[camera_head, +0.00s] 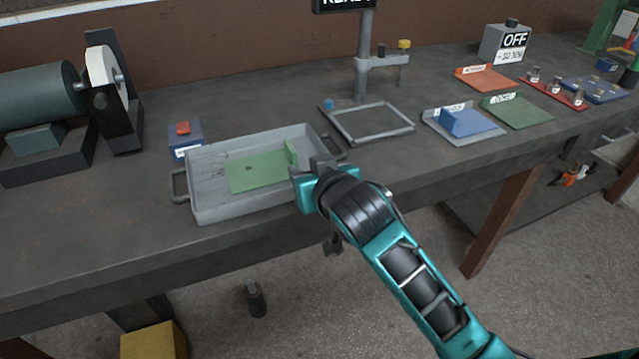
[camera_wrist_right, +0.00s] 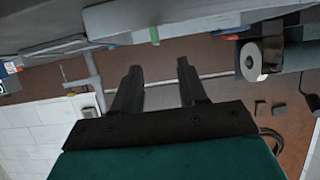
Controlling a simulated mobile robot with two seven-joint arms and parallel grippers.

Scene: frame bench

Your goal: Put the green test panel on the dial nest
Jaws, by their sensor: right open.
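The green test panel (camera_head: 258,171) lies in a grey tray (camera_head: 210,205) on the bench, with an upright green tab at its right end. A small green piece, apparently that tab, shows in the right wrist view (camera_wrist_right: 154,35). The likely dial nest, an empty square grey frame (camera_head: 345,131), lies flat behind and right of the tray, below a post with a side arm. My right gripper (camera_head: 312,170) is at the tray's right front edge, close to the tab; its open, empty fingers show in the wrist view (camera_wrist_right: 160,68). My left gripper is not in view.
A blue box with a red button (camera_head: 184,135) stands left of the tray, near a grinder-like machine (camera_head: 108,80). Right of the frame are a blue block (camera_head: 467,122), a green mat (camera_head: 517,111) and an orange mat (camera_head: 486,79). The post (camera_head: 364,50) rises behind the frame.

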